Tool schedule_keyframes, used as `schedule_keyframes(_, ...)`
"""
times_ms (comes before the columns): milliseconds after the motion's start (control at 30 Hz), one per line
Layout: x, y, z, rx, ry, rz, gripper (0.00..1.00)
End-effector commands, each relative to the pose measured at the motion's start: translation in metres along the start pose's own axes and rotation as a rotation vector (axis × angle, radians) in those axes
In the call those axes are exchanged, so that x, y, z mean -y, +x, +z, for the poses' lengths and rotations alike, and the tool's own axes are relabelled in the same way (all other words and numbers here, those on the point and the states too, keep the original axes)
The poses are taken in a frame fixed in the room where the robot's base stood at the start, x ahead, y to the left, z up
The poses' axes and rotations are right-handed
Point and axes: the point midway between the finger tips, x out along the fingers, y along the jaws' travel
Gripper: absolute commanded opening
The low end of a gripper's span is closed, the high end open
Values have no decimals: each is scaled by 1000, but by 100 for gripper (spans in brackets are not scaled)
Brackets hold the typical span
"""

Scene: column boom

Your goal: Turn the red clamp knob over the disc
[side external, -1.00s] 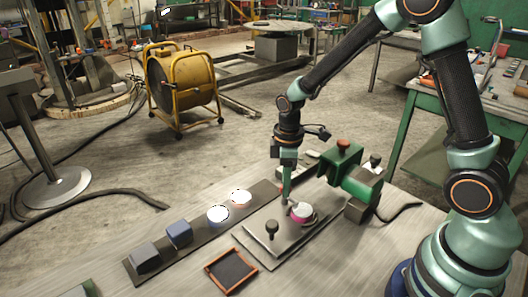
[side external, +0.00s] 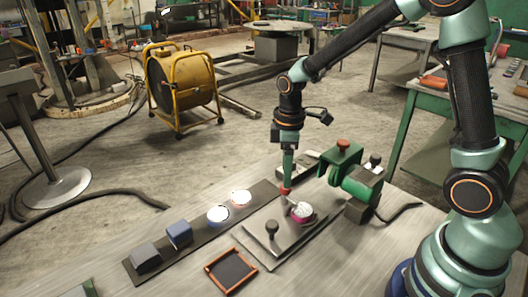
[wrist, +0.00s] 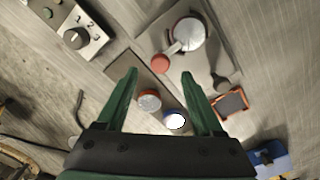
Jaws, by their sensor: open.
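The red clamp knob (side external: 285,191) stands on the metal plate at the left side of the disc, at the end of a short grey arm. It also shows in the wrist view (wrist: 160,64). The pale disc (side external: 302,214), with a pink side, sits on the plate under the grey arm's other end; it also shows in the wrist view (wrist: 190,31). My gripper (side external: 287,184) points down just above the red knob. In the wrist view my gripper (wrist: 160,73) is open, and the knob appears between its fingertips, slightly beyond them. Contact cannot be told.
A black upright knob (side external: 271,228) stands on the metal plate (side external: 266,248). A green machine (side external: 355,182) stands right. An orange-rimmed tray (side external: 231,270) lies in front.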

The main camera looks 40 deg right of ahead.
Motion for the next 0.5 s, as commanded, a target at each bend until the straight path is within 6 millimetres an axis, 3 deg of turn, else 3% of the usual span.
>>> schedule_keyframes(200,-1,-46,-1,-4,0,4,69)
schedule_keyframes(500,0,-78,0,0,-1,0,69)
